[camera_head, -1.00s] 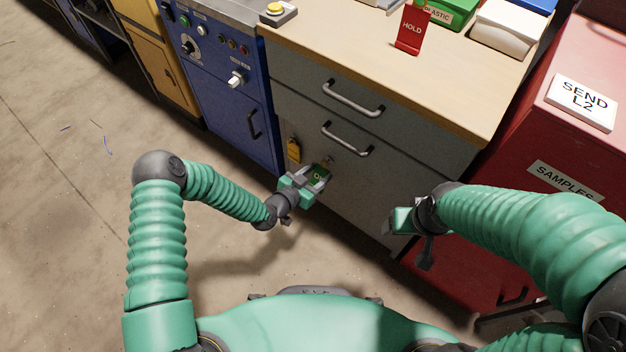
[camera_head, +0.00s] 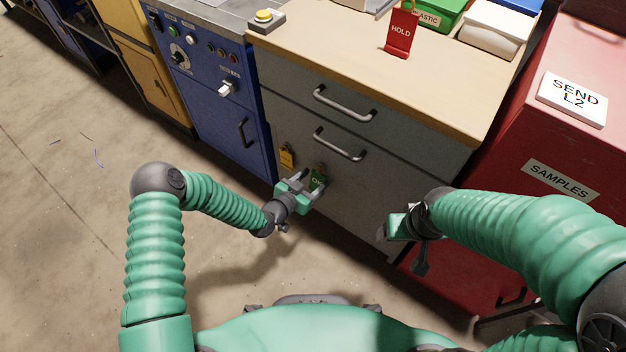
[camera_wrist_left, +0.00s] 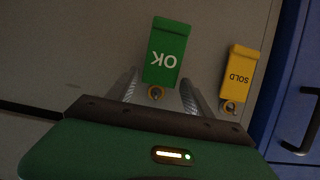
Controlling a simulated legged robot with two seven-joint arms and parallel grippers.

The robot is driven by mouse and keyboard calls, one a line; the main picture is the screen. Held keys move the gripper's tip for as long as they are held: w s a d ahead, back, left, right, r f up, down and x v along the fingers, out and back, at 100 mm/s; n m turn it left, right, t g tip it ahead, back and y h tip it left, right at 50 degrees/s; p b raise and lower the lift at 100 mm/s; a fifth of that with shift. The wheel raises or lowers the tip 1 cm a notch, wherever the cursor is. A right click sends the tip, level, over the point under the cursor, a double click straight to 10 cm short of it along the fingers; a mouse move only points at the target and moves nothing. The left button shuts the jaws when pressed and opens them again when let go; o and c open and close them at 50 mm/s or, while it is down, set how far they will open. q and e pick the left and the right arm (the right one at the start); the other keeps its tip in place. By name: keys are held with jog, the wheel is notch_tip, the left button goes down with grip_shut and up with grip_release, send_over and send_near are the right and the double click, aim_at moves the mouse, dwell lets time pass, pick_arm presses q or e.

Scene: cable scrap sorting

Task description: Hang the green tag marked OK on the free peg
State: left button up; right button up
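The green tag marked OK (camera_head: 318,180) hangs at a brass peg (camera_head: 321,168) on the grey cabinet front. In the left wrist view the OK tag (camera_wrist_left: 165,50) appears upside down, with the peg's round end (camera_wrist_left: 155,93) at its hole. My left gripper (camera_head: 308,191) is open, close in front of the tag. In the left wrist view its fingers (camera_wrist_left: 158,92) stand apart on both sides of the peg and do not pinch the tag. My right gripper (camera_head: 390,230) is at the right, away from the tag; its fingers are too hidden to judge.
A yellow tag marked SOLD (camera_head: 287,158) hangs on another peg (camera_wrist_left: 229,107) beside the green one. Drawer handles (camera_head: 340,145) stick out above. A blue control cabinet (camera_head: 215,110) is at left and a red SAMPLES bin (camera_head: 520,200) at right.

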pick_arm(q)
jog(key=shift+o, duration=1.2)
jog(key=shift+a+r, duration=0.1)
